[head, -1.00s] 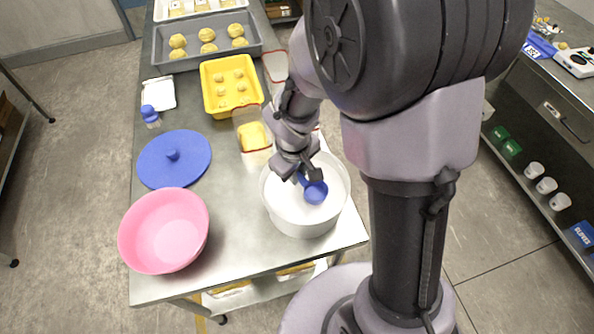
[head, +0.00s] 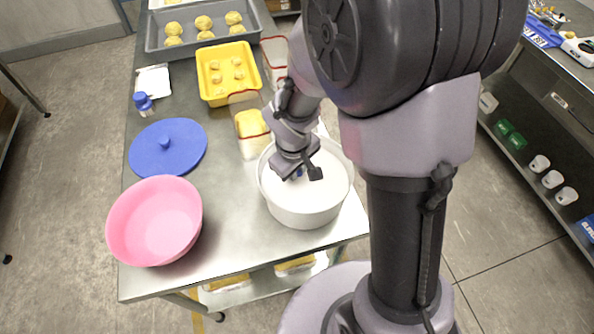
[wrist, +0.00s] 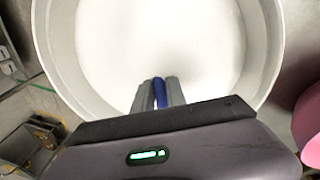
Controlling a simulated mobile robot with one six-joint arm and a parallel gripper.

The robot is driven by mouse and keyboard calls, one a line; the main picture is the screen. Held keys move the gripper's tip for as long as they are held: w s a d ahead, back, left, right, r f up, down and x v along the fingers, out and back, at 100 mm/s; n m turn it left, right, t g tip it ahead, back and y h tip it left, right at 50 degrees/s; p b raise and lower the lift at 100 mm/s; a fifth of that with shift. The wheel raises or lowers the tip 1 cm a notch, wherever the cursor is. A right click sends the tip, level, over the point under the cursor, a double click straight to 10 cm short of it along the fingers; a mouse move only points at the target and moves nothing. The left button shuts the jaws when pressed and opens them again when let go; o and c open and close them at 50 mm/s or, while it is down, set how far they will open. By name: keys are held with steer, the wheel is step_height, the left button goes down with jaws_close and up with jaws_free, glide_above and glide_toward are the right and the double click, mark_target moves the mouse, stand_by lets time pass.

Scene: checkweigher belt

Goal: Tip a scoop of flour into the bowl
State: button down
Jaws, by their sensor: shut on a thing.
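My gripper (head: 302,174) is shut on the blue handle of the scoop (wrist: 160,93), low inside the white tub (head: 305,217). Only a bit of blue shows at the fingers in the head view; the scoop's cup is hidden, and I cannot tell whether it is under the flour. White flour (wrist: 150,45) fills the tub's floor in the wrist view. The pink bowl (head: 155,222) stands left of the tub at the table's front left and looks empty. Its edge also shows at the right of the wrist view (wrist: 311,125).
A blue round lid (head: 150,155) lies behind the pink bowl. A blue-capped bottle (head: 144,104), a clear container with yellow contents (head: 250,123), a yellow tray (head: 210,92) and a grey dough tray (head: 158,49) stand farther back. Bare table lies between bowl and tub.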

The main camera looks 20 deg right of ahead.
stand_by(0.3)
step_height(320, 180, up, 12)
steer(key=p, duration=1)
steer(key=shift+f, duration=0.1)
steer(key=shift+a, duration=0.1)
stand_by(0.4)
